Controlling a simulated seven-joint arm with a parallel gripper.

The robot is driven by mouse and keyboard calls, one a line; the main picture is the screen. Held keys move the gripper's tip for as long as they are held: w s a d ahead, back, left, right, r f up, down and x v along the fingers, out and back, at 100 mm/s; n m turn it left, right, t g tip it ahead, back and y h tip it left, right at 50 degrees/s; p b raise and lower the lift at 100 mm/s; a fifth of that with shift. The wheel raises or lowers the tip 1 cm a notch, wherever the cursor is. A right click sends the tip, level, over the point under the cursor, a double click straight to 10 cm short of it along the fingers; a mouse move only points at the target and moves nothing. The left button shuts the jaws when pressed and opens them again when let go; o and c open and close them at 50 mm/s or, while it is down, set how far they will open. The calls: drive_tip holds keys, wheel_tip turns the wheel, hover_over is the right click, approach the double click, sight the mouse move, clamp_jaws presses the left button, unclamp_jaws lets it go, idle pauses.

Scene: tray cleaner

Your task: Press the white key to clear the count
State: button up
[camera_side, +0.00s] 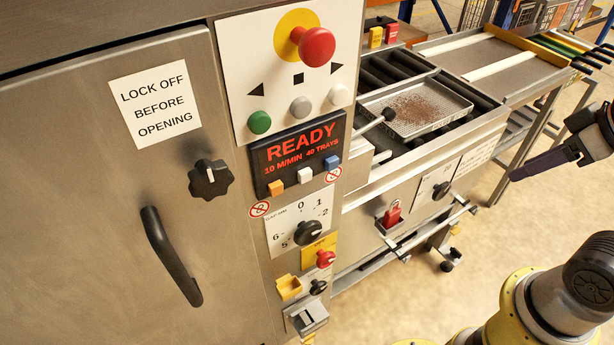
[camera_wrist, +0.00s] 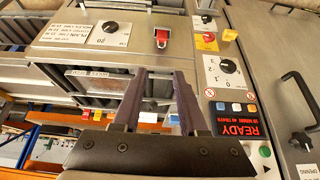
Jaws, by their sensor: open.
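The white key (camera_side: 305,175) sits between an orange key (camera_side: 276,187) and a blue key (camera_side: 333,163), just below the display (camera_side: 300,152). The display reads READY, 10 M/MIN, 40 TRAYS in red. In the wrist view the white key (camera_wrist: 236,107) shows upside down, right of my fingers. My gripper (camera_side: 514,175) is at the right of the side view, well away from the panel and touching nothing. In the wrist view its two purple fingers (camera_wrist: 162,76) are apart with nothing between them.
Above the display are green, grey and white round buttons (camera_side: 300,106) and a red mushroom button (camera_side: 315,46). Below are a gap dial (camera_side: 308,232) and a red knob (camera_side: 325,258). A dirty tray (camera_side: 459,99) lies on the conveyor. Open space separates my gripper from the panel.

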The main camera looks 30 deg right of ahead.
clamp_jaws()
idle(1.3)
